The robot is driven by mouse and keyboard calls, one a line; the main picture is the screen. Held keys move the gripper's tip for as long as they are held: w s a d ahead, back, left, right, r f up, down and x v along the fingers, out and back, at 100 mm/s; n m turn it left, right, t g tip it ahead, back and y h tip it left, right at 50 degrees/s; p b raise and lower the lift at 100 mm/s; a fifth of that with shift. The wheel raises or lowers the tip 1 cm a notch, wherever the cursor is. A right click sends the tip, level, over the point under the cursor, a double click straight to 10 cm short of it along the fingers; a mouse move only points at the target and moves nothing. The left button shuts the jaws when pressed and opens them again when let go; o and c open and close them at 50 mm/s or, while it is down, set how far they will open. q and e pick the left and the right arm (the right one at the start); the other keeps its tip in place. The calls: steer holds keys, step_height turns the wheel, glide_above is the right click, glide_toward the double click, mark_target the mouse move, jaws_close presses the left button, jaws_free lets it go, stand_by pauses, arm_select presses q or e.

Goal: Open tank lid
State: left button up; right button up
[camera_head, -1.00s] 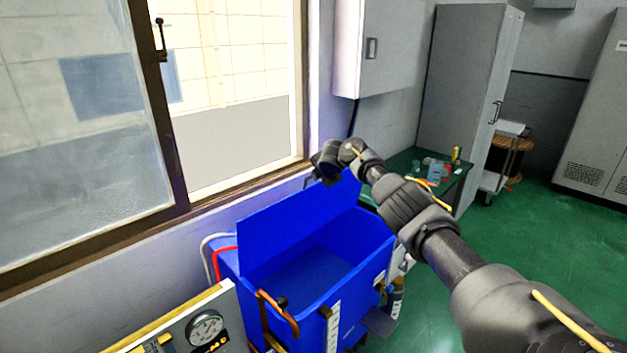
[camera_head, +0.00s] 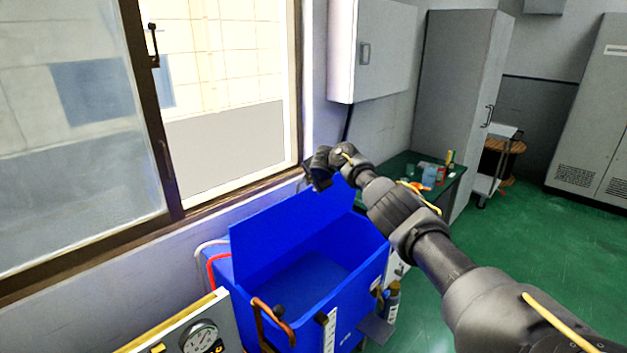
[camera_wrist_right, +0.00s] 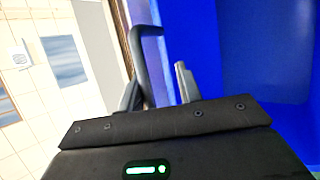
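The blue tank (camera_head: 357,302) stands below the window with its top uncovered, so its inside shows. Its blue lid (camera_head: 275,230) stands raised along the wall side, leaning back. My right gripper (camera_head: 316,178) is at the lid's upper edge, near its far end. In the right wrist view, my right gripper's fingers (camera_wrist_right: 160,92) are apart, with a dark bent handle (camera_wrist_right: 142,62) between or just in front of them. The blue lid (camera_wrist_right: 195,50) is right beside them. Whether the fingers touch the handle is unclear. My left gripper is out of view.
The window (camera_head: 225,110) with its brown frame is close behind the lid. A gauge panel (camera_head: 205,335) and a brown curved handle (camera_head: 272,322) are in front of the tank. A green table (camera_head: 400,165) stands beyond it. Green floor (camera_head: 535,250) on the right is clear.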

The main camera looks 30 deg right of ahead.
steer(key=b+v, duration=0.2)
steer(key=v, duration=0.8)
steer(key=shift+s+a+r, duration=0.2)
steer(key=shift+r, duration=0.05)
